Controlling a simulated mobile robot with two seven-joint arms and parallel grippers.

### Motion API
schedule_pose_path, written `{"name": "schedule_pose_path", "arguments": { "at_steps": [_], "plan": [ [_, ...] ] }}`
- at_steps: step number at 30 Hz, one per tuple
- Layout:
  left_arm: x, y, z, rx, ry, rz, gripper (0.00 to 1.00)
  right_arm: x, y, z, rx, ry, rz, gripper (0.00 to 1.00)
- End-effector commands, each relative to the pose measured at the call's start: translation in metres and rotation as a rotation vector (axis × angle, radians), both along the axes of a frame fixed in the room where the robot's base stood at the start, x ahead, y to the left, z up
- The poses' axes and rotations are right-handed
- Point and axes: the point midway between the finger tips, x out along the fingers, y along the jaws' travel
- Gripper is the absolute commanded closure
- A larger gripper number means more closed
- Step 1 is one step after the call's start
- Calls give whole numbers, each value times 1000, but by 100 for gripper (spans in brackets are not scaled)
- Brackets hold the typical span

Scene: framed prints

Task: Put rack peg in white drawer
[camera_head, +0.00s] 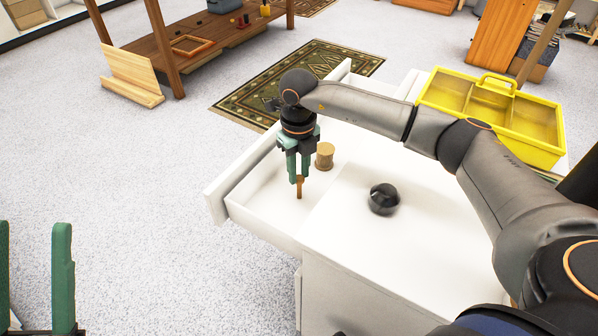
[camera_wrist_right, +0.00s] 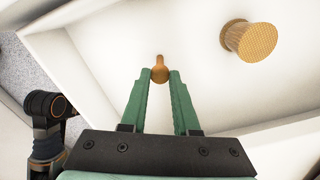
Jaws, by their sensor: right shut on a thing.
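The rack peg (camera_head: 299,190) is a slim brown wooden pin. My right gripper (camera_head: 298,180) is shut on it and holds it pointing down over the open white drawer (camera_head: 250,207). In the right wrist view the peg (camera_wrist_right: 160,72) shows between the two green fingertips (camera_wrist_right: 160,76), with the drawer's white floor behind it. I cannot tell whether the peg's lower end touches the drawer floor. My left gripper (camera_head: 36,285) is at the lower left, its green fingers wide apart with nothing between them, away from the drawer.
A tan wooden spool (camera_head: 325,156) stands inside the drawer beside my right gripper; it also shows in the right wrist view (camera_wrist_right: 250,40). A black round knob-like object (camera_head: 384,199) sits on the white cabinet top (camera_head: 400,245). A yellow divided caddy (camera_head: 540,146) stands behind it.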

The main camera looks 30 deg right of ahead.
Motion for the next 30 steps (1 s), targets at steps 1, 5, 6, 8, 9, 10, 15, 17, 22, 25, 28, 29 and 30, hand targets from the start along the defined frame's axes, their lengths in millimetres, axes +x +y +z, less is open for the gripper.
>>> {"name": "schedule_pose_path", "arguments": {
  "at_steps": [1, 5, 6, 8, 9, 10, 15, 17, 22, 25, 28, 29, 30],
  "plan": [
    [0, 0, 1, -1, 0, -1, 50, 0, 0, 1, 0, -1, 0, 100],
    [0, 0, 1, -1, 0, -1, 50, 0, 0, 1, 0, -1, 0, 100],
    [0, 0, 0, -1, 0, -1, 50, 0, 0, 1, 0, -1, 0, 100],
    [0, 0, -1, -1, 1, -1, 50, 0, 0, -2, 0, -1, 0, 100],
    [0, 0, 0, -1, 1, -1, 50, 0, 0, -1, 0, -1, 0, 69],
    [0, 0, 0, -1, 1, -1, 50, 0, 0, -1, 0, -1, 0, 65],
    [0, 0, 0, -2, 1, -2, 50, 0, 0, -1, 0, -1, 0, 46],
    [0, 0, 0, -1, 1, -1, 50, 0, 0, -1, 0, -1, 0, 41],
    [0, 0, 0, -1, 1, -1, 50, 0, 0, -1, 0, -1, 0, 41],
    [0, 0, 1, -1, 0, -2, 50, 0, 0, 1, 0, -2, 0, 41],
    [0, 0, 5, 2, -2, 0, 50, 1, 0, 11, 1, -4, 0, 41],
    [0, 0, 7, 4, -3, 1, 50, 1, 0, 15, 1, -5, 0, 41],
    [0, -1, 10, 6, -6, 2, 50, 1, 0, 22, 1, -5, -1, 41]
  ]
}}
